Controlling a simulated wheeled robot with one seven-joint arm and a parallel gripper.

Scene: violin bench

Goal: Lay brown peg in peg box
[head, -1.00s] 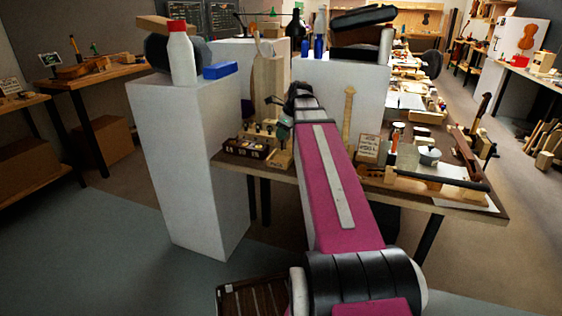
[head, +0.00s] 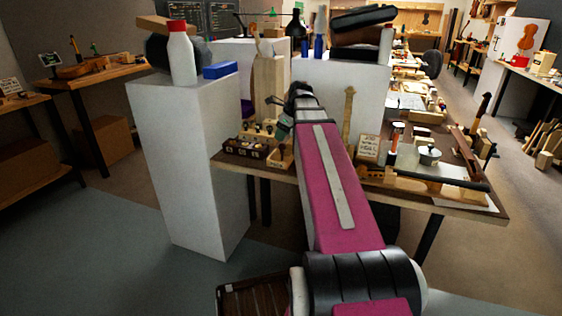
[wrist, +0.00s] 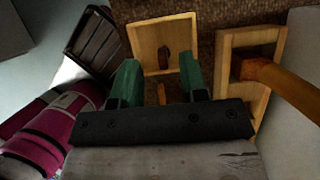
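The peg box (wrist: 140,38) is a small, square, open box of pale wood, straight ahead of my gripper in the wrist view. It also shows at the bench's front edge in the head view (head: 279,163). A dark brown peg (wrist: 164,58) shows inside the box outline, towards the near side; whether it rests on the floor is unclear. My gripper (wrist: 158,62) has its two green fingers apart, either side of the peg in the picture, with gaps to it. It also shows above the box in the head view (head: 284,130). An amber piece (wrist: 163,93) shows between the fingers, partly hidden.
A pale wooden frame (wrist: 226,42) with an orange-brown rod (wrist: 292,86) lies right of the box. A dark compartment tray (head: 244,148) sits left of it on the bench. A tall white block (head: 190,170) stands at the left; a lettered card (head: 368,148) stands at the right.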

